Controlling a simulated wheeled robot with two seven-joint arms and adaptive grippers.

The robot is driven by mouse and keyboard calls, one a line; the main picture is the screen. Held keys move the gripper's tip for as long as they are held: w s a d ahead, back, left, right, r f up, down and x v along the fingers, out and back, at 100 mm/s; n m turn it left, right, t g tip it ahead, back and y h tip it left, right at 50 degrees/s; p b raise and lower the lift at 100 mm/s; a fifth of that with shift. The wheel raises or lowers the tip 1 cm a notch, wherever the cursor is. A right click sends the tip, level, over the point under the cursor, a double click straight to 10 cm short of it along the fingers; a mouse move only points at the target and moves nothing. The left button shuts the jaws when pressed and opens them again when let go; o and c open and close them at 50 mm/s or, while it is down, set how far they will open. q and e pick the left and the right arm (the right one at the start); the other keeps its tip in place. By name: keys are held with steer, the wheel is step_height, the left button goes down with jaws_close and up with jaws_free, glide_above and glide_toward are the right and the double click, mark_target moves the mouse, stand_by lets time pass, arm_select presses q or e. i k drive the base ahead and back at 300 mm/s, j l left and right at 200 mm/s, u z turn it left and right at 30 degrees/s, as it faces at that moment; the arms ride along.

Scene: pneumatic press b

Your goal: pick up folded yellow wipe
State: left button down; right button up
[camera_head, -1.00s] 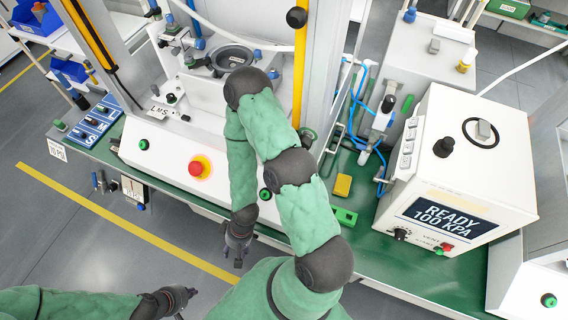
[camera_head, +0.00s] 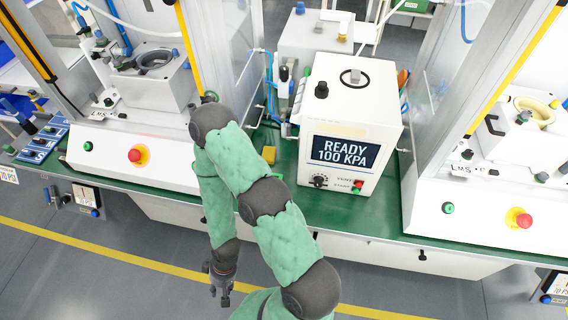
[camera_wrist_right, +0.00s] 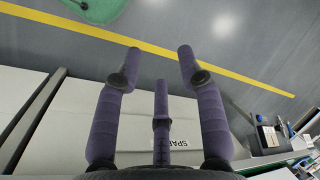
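A small yellow block-like piece (camera_head: 269,154), which may be the folded yellow wipe, lies on the green bench top (camera_head: 330,205) left of the white control box. It is too small to make out folds. My right gripper (camera_head: 221,290) hangs in front of the bench, over the floor, well apart from the yellow piece. In the right wrist view its dark fingers (camera_wrist_right: 160,60) are spread and empty, with floor beyond them. My left gripper is not in view.
The white control box (camera_head: 348,125) reads "READY 100 KPA". White press stations with red stop buttons (camera_head: 137,155) (camera_head: 519,218) stand left and right. Blue hoses run behind the yellow piece. My right arm covers part of the bench's front edge.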

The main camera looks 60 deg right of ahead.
mark_target(269, 153)
steer(key=z, duration=1.75)
